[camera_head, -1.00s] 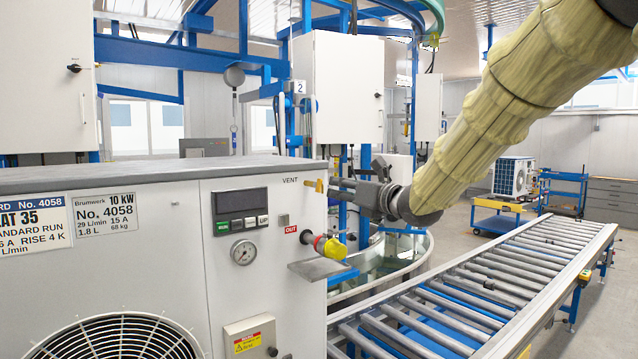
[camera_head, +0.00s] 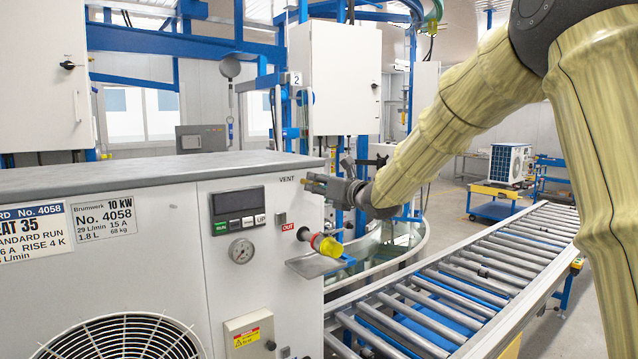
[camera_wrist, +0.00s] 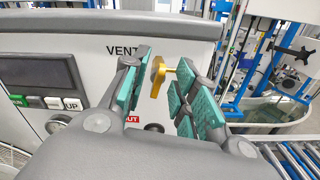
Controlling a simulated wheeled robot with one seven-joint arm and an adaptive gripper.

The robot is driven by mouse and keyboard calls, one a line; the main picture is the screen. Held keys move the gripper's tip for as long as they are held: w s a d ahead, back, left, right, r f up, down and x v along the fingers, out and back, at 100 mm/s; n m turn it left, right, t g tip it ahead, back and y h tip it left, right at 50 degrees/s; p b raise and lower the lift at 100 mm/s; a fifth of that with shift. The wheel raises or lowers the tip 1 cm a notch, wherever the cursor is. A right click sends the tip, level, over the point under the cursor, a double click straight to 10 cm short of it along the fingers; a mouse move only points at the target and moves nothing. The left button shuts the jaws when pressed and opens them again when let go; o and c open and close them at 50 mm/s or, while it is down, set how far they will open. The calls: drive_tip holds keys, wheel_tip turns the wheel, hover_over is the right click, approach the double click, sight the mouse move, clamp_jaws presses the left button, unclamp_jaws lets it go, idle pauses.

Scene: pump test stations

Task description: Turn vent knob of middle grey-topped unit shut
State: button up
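The grey-topped unit (camera_head: 158,235) fills the left of the head view, a white cabinet with a grey lid. In the wrist view its vent knob (camera_wrist: 157,76), a yellow lever on a short stem, stands out from the panel beside the VENT label (camera_wrist: 121,50). My gripper (camera_wrist: 163,62) is open, its teal-padded fingers on either side of the knob. The left finger is close to the knob; I cannot tell whether it touches. In the head view my gripper (camera_head: 318,184) is at the panel's upper right corner and largely hides the knob.
Below the gripper, a red-and-yellow OUT coupling (camera_head: 326,245) sticks out above a small grey shelf (camera_head: 314,265). A display with buttons (camera_head: 238,202) and a gauge (camera_head: 242,251) lie left. A roller conveyor (camera_head: 450,290) runs along the right.

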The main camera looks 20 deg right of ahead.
drive_tip(key=shift+c, duration=0.4)
clamp_jaws()
drive_tip(key=shift+f+m+b, duration=0.15)
drive_tip(key=shift+m+b, duration=0.25)
drive_tip(key=shift+b, duration=0.2)
drive_tip(key=m+b, duration=0.4)
drive_tip(key=shift+d+m, duration=0.1)
drive_tip(key=shift+m, duration=0.2)
drive_tip(key=shift+d+f+m+b, duration=0.1)
drive_tip(key=shift+m+b, duration=0.25)
drive_tip(key=shift+m, duration=2.15)
drive_tip(key=shift+f+m+b, duration=0.1)
drive_tip(key=shift+m+b, duration=0.25)
drive_tip(key=shift+m, duration=2.15)
